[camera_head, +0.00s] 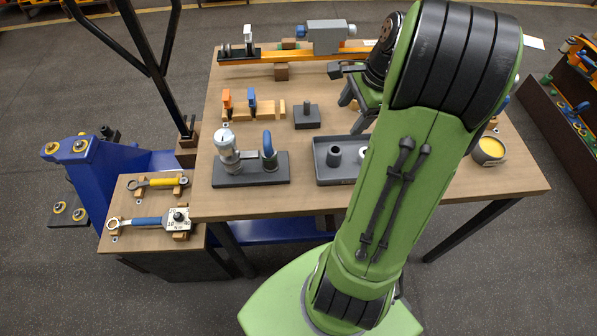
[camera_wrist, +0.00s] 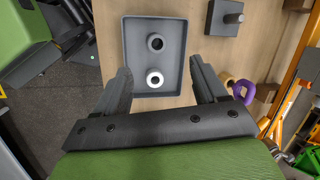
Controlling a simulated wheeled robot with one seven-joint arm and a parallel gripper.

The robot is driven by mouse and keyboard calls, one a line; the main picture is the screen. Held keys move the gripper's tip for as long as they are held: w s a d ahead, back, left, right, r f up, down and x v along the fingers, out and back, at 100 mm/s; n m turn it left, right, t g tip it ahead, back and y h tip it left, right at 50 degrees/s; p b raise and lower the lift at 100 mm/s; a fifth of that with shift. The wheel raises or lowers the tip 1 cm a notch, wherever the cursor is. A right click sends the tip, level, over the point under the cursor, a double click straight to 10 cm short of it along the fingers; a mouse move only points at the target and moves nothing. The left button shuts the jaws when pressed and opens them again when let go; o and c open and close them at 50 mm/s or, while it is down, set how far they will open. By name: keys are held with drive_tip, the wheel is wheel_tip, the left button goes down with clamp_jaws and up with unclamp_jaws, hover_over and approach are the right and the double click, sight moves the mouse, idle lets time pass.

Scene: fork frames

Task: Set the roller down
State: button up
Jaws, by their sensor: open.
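A grey tray (camera_head: 322,178) lies on the workbench, partly hidden by my arm in the head view; it also shows in the wrist view (camera_wrist: 134,30). In it stand a dark hollow cylinder (camera_head: 334,158) and a pale, white-topped ring (camera_wrist: 154,84). Both look like rollers, and I cannot tell which is the task's roller. My gripper (camera_wrist: 160,70) is open with nothing between its fingers. In the wrist view its fingertips lie either side of the white-topped ring, over the tray end. The ring appears apart from both fingers. The gap in height is unclear.
A dark block with a peg (camera_head: 307,117) stands behind the tray. A pump fixture (camera_head: 250,170) stands left of it. A purple ring (camera_wrist: 243,91) lies near the right finger in the wrist view. A yellow-topped cup (camera_head: 488,150) sits right.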

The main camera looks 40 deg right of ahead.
drive_tip(key=a+r+n+h, duration=0.1)
drive_tip(key=a+r+n, duration=0.25)
drive_tip(key=a, duration=0.35)
drive_tip(key=a+r+n, duration=0.3)
drive_tip(key=a+n, duration=0.2)
drive_tip(key=a, duration=0.2)
drive_tip(key=s+a+n+t, duration=0.2)
drive_tip(key=s+a+n, duration=0.8)
drive_tip(key=n, duration=0.3)
drive_tip(key=shift+s+r+t+h, duration=0.3)
drive_tip(key=shift+s+t, duration=0.05)
drive_tip(key=shift+t, duration=0.05)
